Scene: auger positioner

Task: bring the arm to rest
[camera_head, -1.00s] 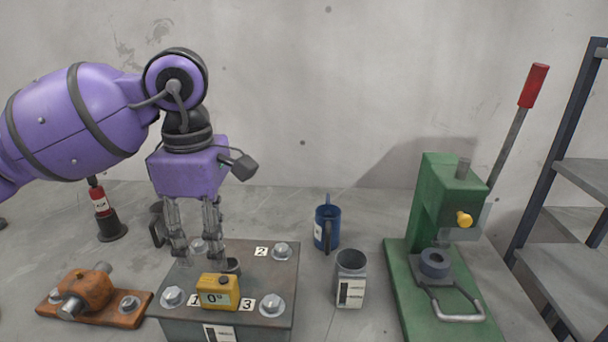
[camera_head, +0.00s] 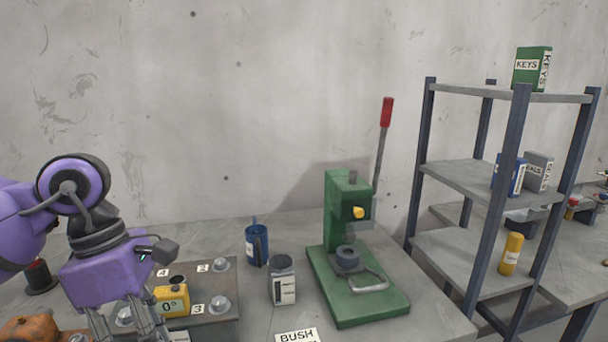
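My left arm's purple gripper (camera_head: 124,322) is at the lower left in the head view. Its two fingers point down and stand apart, with nothing seen between them; the tips are at or past the bottom edge. The fingers are in front of the left part of the grey bolted block (camera_head: 210,322). My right gripper is not in view.
A blue mug (camera_head: 256,246) and grey canister (camera_head: 283,283) stand right of the block. A green press (camera_head: 345,215) with a red-tipped lever is further right, beside a shelf rack (camera_head: 463,182). An orange part (camera_head: 25,330) is at lower left.

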